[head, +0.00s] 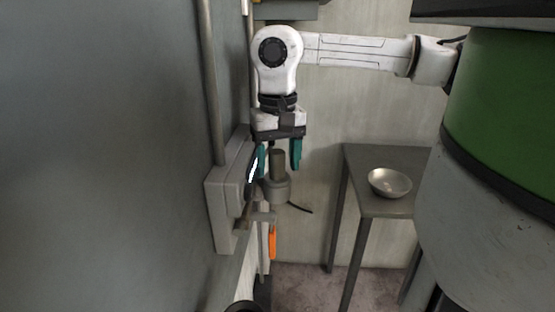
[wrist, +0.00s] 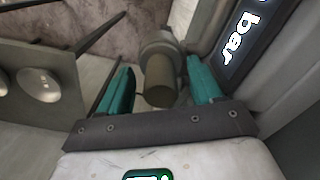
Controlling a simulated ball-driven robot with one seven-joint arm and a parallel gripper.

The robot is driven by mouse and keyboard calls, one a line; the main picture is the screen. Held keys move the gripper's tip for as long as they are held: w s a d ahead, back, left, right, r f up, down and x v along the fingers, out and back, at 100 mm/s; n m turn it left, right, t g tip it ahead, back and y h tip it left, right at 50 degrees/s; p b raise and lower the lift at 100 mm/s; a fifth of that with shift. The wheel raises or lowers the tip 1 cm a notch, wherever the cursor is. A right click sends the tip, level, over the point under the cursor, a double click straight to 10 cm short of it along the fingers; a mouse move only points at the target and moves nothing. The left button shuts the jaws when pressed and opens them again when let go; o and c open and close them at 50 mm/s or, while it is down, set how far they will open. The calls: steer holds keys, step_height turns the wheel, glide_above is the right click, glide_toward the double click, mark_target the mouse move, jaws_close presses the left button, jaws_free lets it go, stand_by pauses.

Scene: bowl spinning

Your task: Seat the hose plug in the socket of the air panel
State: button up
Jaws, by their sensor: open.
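The hose plug (head: 277,188) is a grey cylinder on a wider round collar, upright beside the air panel (head: 222,205) on the left wall. My gripper (head: 279,168) points down over it, with its teal fingers open on either side of the plug's narrow upper part. In the wrist view, the plug (wrist: 159,82) stands between the open fingers of my gripper (wrist: 160,68), with a visible gap on each side. The panel's lit display (wrist: 238,42) reads "bar" there. The panel's socket is seen too edge-on in the head view to make out clearly.
A bracket (head: 263,217) juts from the panel just below the plug. A dark table (head: 385,155) with a metal bowl (head: 390,182) stands to the right. An orange object (head: 272,242) hangs below the panel. A vertical pipe (head: 211,80) runs down the left wall.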

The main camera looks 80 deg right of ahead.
step_height(320, 180, up, 11)
steer(key=shift+f, duration=0.1)
stand_by(0.5)
stand_by(0.6)
